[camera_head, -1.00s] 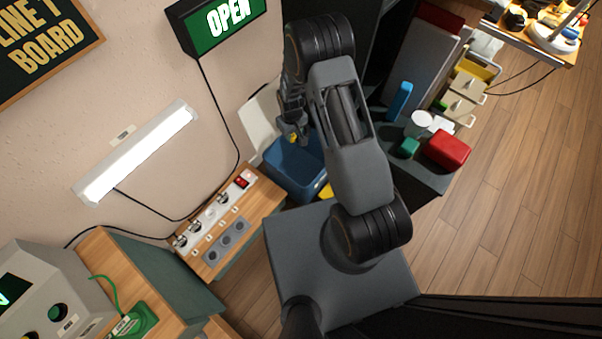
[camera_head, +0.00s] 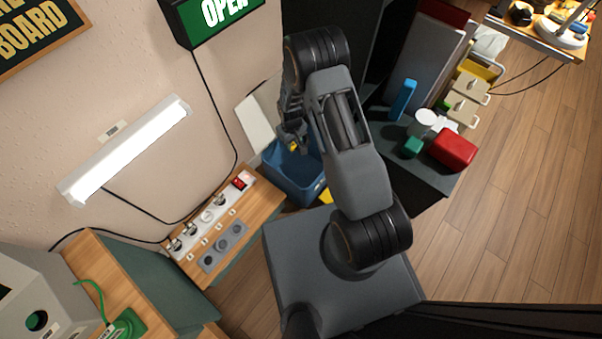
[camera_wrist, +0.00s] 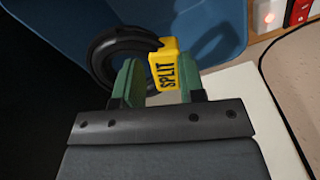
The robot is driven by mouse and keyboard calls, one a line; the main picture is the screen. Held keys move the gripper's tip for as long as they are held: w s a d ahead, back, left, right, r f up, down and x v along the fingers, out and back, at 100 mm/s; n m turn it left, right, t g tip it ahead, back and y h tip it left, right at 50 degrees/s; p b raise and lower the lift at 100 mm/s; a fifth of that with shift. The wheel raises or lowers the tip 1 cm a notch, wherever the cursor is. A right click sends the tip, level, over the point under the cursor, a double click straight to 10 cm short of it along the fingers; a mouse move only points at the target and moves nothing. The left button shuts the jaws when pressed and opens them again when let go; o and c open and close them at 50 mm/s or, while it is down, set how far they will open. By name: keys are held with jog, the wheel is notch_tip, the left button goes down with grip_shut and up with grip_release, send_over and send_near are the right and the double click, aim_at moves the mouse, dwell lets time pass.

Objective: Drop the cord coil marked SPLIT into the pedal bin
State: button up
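The cord coil (camera_wrist: 112,42) is a black ring with a yellow tag (camera_wrist: 165,66) reading SPLIT. In the wrist view the tag sits at the green fingertips of my gripper (camera_wrist: 157,80), and the ring lies behind the left finger. My gripper is shut on the coil. In the head view my gripper (camera_head: 292,138) is over the blue pedal bin (camera_head: 292,187), with a bit of yellow showing at its tips. The bin's open top lies beneath the coil; its blue wall (camera_wrist: 222,22) also shows in the wrist view. My arm hides part of the bin.
A pale raised panel (camera_head: 254,124) stands behind the bin against the wall. A wooden bench with a white socket strip (camera_head: 207,217) is left of the bin. A dark cabinet with a red box (camera_head: 453,150) and a blue bottle (camera_head: 403,99) is to the right.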

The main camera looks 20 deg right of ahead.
jog(key=o, duration=0.5)
jog(key=shift+o, duration=0.2)
notch_tip(320, 180, up, 14)
jog(key=p, duration=0.5)
jog(key=shift+f, duration=0.1)
